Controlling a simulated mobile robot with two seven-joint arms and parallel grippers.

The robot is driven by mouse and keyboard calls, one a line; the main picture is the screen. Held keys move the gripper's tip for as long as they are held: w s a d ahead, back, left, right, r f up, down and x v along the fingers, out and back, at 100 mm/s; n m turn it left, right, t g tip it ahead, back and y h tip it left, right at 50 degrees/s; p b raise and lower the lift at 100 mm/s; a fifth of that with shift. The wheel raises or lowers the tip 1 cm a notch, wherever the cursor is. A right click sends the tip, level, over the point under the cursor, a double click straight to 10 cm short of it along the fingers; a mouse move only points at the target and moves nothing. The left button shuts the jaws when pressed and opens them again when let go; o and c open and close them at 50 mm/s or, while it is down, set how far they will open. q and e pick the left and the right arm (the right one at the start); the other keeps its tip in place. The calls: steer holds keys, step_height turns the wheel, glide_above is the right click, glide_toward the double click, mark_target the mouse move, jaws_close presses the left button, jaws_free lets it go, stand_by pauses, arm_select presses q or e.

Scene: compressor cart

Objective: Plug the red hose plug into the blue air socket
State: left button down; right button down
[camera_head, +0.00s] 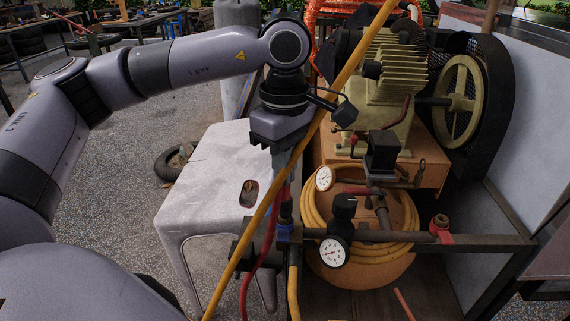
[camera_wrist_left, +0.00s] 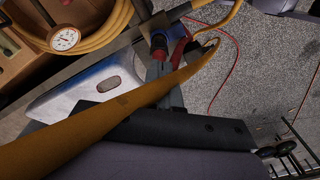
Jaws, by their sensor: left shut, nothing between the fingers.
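My left gripper (camera_head: 289,168) points down in the head view, just above the blue air socket (camera_head: 285,232) on the cart's pipe. Its fingers are shut and empty, partly hidden by a yellow hose; they also show in the left wrist view (camera_wrist_left: 160,73). The blue socket shows close to the fingertips there (camera_wrist_left: 158,46). A red part, seemingly the red hose plug (camera_wrist_left: 180,52), is beside the socket and fingers. The red hose (camera_head: 262,255) hangs down beside the socket. I cannot tell whether the plug is seated. My right gripper is out of view.
A long yellow hose (camera_head: 338,88) crosses in front of my gripper and looms close in the left wrist view (camera_wrist_left: 70,137). A pressure gauge (camera_head: 333,251) and pipe valves stand right of the socket. A pale plastic stool (camera_head: 212,165) stands to the left. The compressor (camera_head: 382,75) is behind.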

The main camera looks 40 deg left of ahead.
arm_select(q)
step_height(320, 180, up, 2)
steer(key=shift+r+p, duration=0.2)
steer(key=shift+p, duration=0.3)
step_height(320, 180, up, 7)
steer(key=shift+f, duration=0.1)
